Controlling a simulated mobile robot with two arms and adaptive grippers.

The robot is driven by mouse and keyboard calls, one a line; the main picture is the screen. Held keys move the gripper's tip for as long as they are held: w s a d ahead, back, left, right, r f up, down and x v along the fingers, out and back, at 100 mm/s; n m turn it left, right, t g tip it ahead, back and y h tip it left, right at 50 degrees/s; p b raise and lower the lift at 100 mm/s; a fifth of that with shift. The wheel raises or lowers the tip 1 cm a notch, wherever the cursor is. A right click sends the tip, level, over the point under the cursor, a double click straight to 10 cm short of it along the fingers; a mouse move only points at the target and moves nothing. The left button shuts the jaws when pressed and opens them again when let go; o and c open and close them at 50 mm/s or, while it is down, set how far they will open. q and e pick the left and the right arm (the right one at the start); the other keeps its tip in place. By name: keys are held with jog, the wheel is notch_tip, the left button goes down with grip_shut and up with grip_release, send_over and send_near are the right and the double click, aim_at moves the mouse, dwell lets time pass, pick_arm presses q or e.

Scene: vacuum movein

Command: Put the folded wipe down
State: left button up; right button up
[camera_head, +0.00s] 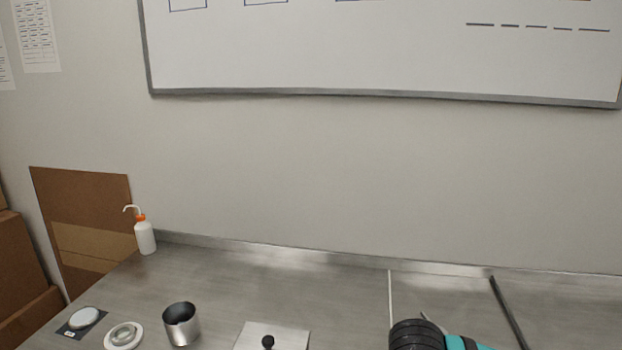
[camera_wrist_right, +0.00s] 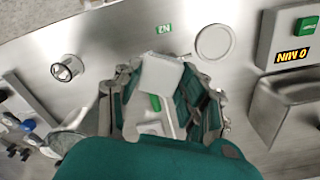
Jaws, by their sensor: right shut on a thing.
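The folded wipe (camera_wrist_right: 158,76) is a small white square pad in the right wrist view. My right gripper (camera_wrist_right: 160,88) is shut on it, with one teal-and-grey finger on each side. The wipe is over or near a steel surface; I cannot tell whether it touches. A white and green item shows just below the wipe between the fingers, partly hidden. In the head view only a dark and teal part of my arm shows at the bottom right. The wipe does not show there, and my left gripper is not in view.
The head view shows a steel cup (camera_head: 181,325), white ring (camera_head: 123,336), wash bottle (camera_head: 145,237) and lidded plate (camera_head: 290,338) on the bench.

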jog(key=s+d+r+n, duration=0.1)
jog(key=d+r+n, duration=0.2)
jog(key=d+n, duration=0.3)
jog(key=shift+s+n, duration=0.3)
jog(key=shift+n, duration=0.8)
jog(key=shift+d, duration=0.1)
